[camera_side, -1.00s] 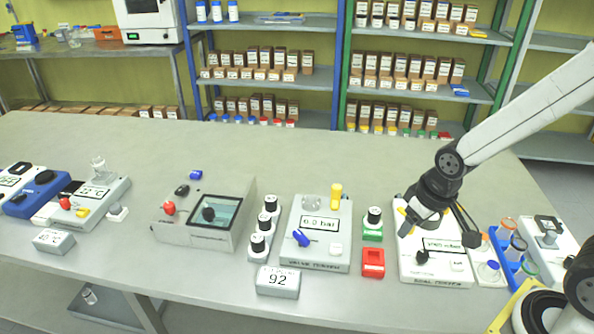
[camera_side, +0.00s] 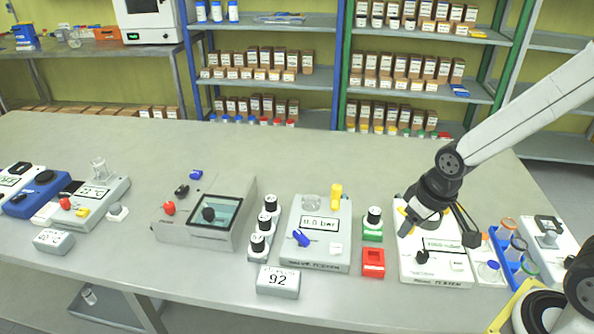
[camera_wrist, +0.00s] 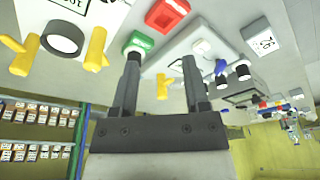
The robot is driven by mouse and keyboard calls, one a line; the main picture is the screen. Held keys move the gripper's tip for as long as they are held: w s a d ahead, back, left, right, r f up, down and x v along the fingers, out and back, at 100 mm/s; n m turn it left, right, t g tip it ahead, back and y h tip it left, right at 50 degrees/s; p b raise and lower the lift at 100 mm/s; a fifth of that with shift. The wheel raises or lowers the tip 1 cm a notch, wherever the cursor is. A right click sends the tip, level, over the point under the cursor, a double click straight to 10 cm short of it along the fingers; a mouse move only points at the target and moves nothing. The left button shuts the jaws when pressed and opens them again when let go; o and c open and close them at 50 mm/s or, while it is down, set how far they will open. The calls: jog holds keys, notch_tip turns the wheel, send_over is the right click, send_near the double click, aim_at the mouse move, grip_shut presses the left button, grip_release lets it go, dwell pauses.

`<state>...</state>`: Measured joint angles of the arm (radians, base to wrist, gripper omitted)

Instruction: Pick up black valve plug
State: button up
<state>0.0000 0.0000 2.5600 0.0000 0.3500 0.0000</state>
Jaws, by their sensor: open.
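Another black handle-like part (camera_side: 422,257) sits on the white station at the right. I cannot tell for certain which is the valve plug. My gripper (camera_side: 428,212) hangs over the back of that right station, apart from both black parts. In the wrist view, my gripper (camera_wrist: 161,62) is open, with nothing between its fingers.
A green holder with a black-capped bottle (camera_side: 374,217) and a red holder (camera_side: 373,263) stand left of my gripper. The middle station carries a blue valve (camera_side: 301,238) and a yellow plug (camera_side: 336,195). A blue rack (camera_side: 513,262) stands right. The back of the bench is clear.

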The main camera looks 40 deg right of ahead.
dwell(0.3)
jog(key=o, duration=0.4)
jog(key=shift+o, duration=0.2)
jog(key=shift+w, duration=0.1)
jog(key=m+y, duration=0.4)
jog(key=m, duration=2.1)
send_over(272, 199)
jog(key=s+d, duration=0.1)
jog(key=d, duration=0.2)
notch_tip(272, 199, down, 6)
jog(key=r, duration=0.1)
jog(key=shift+x, duration=1.55)
jog(key=shift+s+f, duration=0.1)
jog(key=shift+s, duration=0.1)
jog(key=shift+x, duration=2.55)
